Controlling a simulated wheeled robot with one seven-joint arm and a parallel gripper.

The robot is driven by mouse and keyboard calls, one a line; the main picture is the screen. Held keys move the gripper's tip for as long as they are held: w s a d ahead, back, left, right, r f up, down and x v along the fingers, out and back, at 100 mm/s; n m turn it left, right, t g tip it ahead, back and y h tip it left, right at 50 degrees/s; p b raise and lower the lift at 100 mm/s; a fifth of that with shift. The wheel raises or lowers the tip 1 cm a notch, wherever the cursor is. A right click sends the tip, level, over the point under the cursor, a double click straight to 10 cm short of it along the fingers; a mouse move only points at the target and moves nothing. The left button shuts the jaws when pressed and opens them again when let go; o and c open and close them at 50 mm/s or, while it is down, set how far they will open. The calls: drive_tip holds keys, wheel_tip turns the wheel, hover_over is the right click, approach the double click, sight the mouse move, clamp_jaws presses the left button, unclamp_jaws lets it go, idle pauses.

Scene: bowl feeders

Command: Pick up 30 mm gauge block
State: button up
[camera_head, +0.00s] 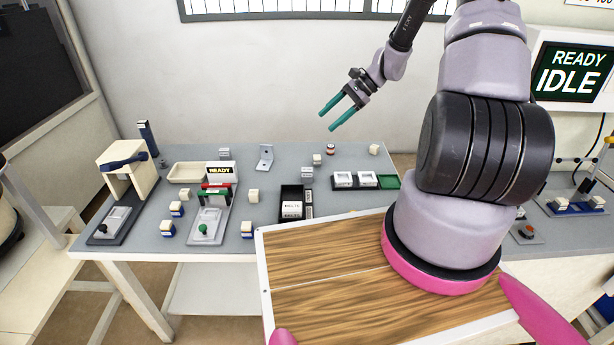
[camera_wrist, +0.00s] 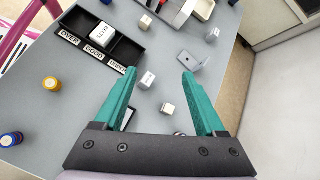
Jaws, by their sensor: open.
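My gripper (camera_head: 327,121) is open and empty, held well above the back of the grey table. In the wrist view its teal fingers (camera_wrist: 159,72) stand wide apart. Between them, farther down on the table, lie a small pale block with dark lettering (camera_wrist: 147,80) and a cream-topped cube (camera_wrist: 168,109). The head view seems to show these as a lettered block (camera_head: 307,172) and a cube (camera_head: 317,159). Other small blocks stand about, such as a grey-white one (camera_head: 224,154) and a cream one (camera_head: 253,195). I cannot read which is the 30 mm gauge block.
A black sorting tray (camera_wrist: 126,52) has OVER, GOOD and UNDER labels. A metal angle bracket (camera_head: 265,157), a beige tray (camera_head: 183,173), a READY fixture (camera_head: 220,169) and a small press (camera_head: 128,170) stand on the table. A red-banded cylinder (camera_head: 330,149) is at the back.

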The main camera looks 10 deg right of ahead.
sight(311, 169)
drive_tip(key=f+m+y, duration=0.1)
drive_tip(key=f+m, duration=0.1)
drive_tip(key=f, duration=0.4)
drive_tip(key=f+m+t+y, duration=0.1)
drive_tip(key=f+m, duration=0.1)
drive_tip(key=f, duration=0.3)
drive_tip(key=w+f+m+t+y, duration=0.1)
drive_tip(key=f+m, duration=0.1)
drive_tip(key=f, duration=0.4)
drive_tip(key=shift+w+a+f+y, duration=0.1)
drive_tip(key=shift+a+f+y, duration=0.05)
drive_tip(key=shift+f+y, duration=0.2)
drive_tip(key=shift+a+f+m, duration=0.15)
drive_tip(key=shift+f+m, duration=0.05)
drive_tip(key=shift+m, duration=0.1)
drive_tip(key=shift+t, duration=0.3)
drive_tip(key=x, duration=0.5)
drive_tip(key=shift+a+f, duration=0.1)
drive_tip(key=x, duration=0.5)
drive_tip(key=shift+s+f, duration=0.35)
clamp_jaws()
